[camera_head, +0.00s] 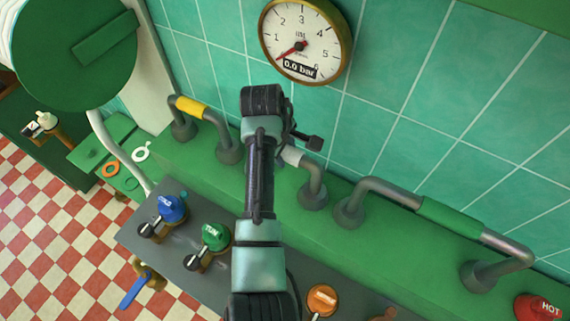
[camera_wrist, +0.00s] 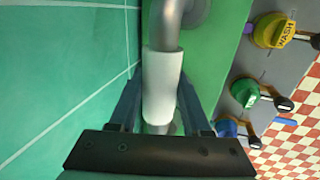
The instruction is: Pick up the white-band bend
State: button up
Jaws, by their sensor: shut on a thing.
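The white-band bend (camera_head: 292,155) is a grey metal pipe with a white sleeve, at the middle of the green ledge in the head view. Its right leg goes down to a dark round socket; its left part is hidden behind my arm. In the wrist view its white band (camera_wrist: 162,85) lies between the two fingers of my gripper (camera_wrist: 158,105), which is shut on it. In the head view my gripper (camera_head: 296,138) is at the band, partly covered by my wrist. I cannot tell whether the bend's ends are still seated.
A yellow-band bend (camera_head: 190,107) stands left and a green-band bend (camera_head: 450,216) right on the ledge. A gauge (camera_head: 304,42) reading 0.0 bar hangs on the tiled wall above. Blue (camera_head: 171,208) and green (camera_head: 215,236) knobs sit on the front panel; a yellow WASH knob (camera_wrist: 274,30) shows too.

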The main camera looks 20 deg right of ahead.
jog(key=shift+r, duration=0.1)
grip_shut()
jog(key=shift+w+r, duration=0.1)
notch_tip(320, 180, up, 9)
jog(key=b, duration=0.2)
jog(key=shift+b, duration=0.35)
jog(key=shift+r, duration=0.45)
